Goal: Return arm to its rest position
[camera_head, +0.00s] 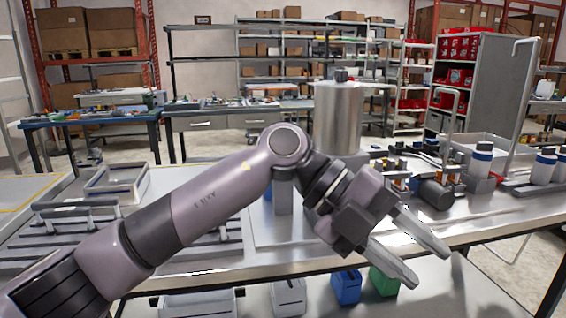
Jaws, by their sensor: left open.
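My left arm (200,205) reaches in from the lower left across the metal worktable. My left gripper (432,268) is at its end, past the table's front edge in the picture, pointing down to the right. Its two fingers are apart and nothing shows between them. The arm hides part of the table's middle. My right gripper is not in view.
A metal cylinder (338,118) stands on the worktable (262,262) behind my wrist. White bottles with blue bands (481,160) and dark tools (436,192) crowd the right side. A grey tray (117,184) is at left. Blue (346,287) and green (384,281) containers sit below the front edge.

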